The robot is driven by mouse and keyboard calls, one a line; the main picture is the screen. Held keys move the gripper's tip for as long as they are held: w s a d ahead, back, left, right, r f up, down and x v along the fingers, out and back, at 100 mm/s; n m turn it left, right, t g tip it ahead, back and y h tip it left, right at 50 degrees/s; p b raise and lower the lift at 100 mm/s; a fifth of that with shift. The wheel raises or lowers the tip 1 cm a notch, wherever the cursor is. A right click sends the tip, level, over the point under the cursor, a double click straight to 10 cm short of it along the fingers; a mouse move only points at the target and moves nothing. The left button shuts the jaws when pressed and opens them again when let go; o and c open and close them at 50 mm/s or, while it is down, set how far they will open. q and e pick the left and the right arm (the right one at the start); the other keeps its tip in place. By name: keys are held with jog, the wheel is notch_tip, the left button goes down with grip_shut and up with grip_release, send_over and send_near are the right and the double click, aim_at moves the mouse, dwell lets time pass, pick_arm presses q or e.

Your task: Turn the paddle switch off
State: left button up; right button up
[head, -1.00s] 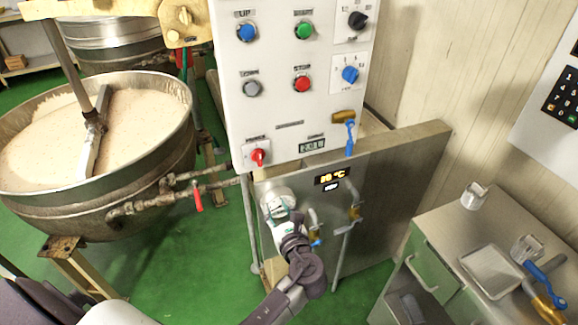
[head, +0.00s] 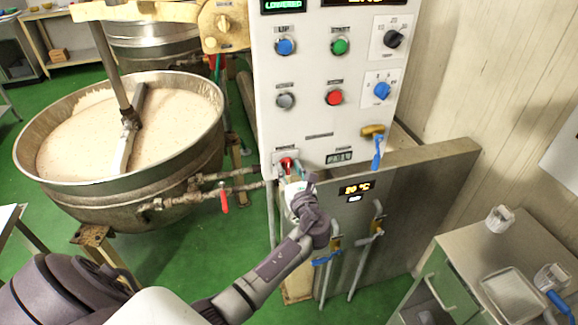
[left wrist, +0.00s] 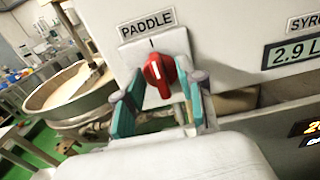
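The paddle switch is a red knob (head: 287,163) at the lower left of the white control panel (head: 318,118). In the left wrist view the knob (left wrist: 158,73) sits below the label PADDLE, its grip close to upright near an "I" mark. My left gripper (head: 291,178) is at the panel just below and in front of it. In the left wrist view its teal-padded fingers (left wrist: 159,84) are open, one on each side of the knob, with gaps visible. Whether the fingertips reach past the knob's face is hard to tell. My right gripper is not in view.
A large kettle (head: 40,178) with pale mass stands left. Its pipe has a red-handled valve (head: 224,200). Up, Start and other buttons sit above the knob; a blue-handled valve (head: 377,150) hangs at the panel's right. A metal cabinet (head: 410,215) stands below. A bench (head: 465,255) is at right.

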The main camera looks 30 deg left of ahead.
pick_arm(q)
jog(key=shift+w+a, duration=0.2)
jog(key=shift+a, duration=0.1)
grip_shut()
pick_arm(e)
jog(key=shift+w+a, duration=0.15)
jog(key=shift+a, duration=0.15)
